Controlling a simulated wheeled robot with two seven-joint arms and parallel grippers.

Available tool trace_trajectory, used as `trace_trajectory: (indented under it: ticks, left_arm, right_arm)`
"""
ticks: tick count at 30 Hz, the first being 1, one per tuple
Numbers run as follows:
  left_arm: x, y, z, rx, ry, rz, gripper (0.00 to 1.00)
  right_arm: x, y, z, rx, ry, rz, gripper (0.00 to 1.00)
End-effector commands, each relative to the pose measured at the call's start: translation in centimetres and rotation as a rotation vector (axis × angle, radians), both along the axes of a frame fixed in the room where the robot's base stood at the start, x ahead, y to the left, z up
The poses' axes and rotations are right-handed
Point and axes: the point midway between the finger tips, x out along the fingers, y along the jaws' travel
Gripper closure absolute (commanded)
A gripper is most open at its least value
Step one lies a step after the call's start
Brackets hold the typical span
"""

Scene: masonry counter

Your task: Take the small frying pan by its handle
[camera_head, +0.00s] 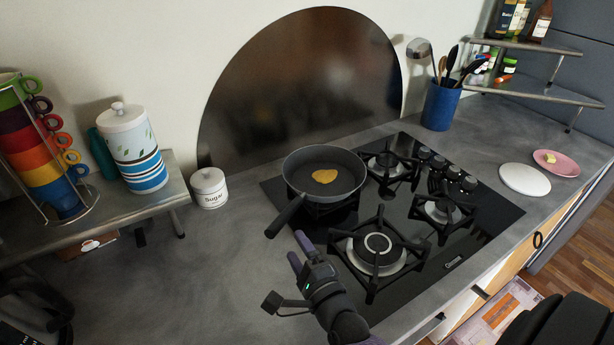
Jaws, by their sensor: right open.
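A small dark grey frying pan (336,158) sits on the back left burner of the black gas hob (398,303). A yellow-brown piece of food (325,176) lies in it. Its black handle (285,216) points toward the lower left, over the counter. My right gripper (298,248) is open and empty, with its purple fingers just below and to the right of the handle's end. The fingers look apart from the handle, though the exact gap in depth is hard to tell. My left gripper does not show.
A white sugar jar (209,188) stands left of the pan. A shelf (113,216) holds a tall canister (132,147) and coloured mugs (51,150). A blue utensil pot (440,105), a white plate (524,179) and a pink plate (568,168) are right.

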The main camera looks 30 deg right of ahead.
Motion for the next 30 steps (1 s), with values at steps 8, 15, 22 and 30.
trace_trajectory:
  ticks: [8, 15, 22, 30]
  left_arm:
    - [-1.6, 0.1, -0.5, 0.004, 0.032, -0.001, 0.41]
    - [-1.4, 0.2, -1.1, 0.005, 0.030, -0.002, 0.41]
    - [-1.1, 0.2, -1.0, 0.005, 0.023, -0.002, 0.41]
    - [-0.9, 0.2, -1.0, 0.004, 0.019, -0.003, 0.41]
  right_arm:
    - [5.0, -0.5, 0.5, -0.002, -0.002, 0.000, 0.28]
    - [8.4, -0.8, 0.7, -0.004, 0.002, 0.001, 0.28]
    - [8.5, -0.8, 0.8, -0.004, 0.003, 0.003, 0.36]
    - [8.4, -0.8, 0.8, -0.005, 0.003, 0.003, 0.93]
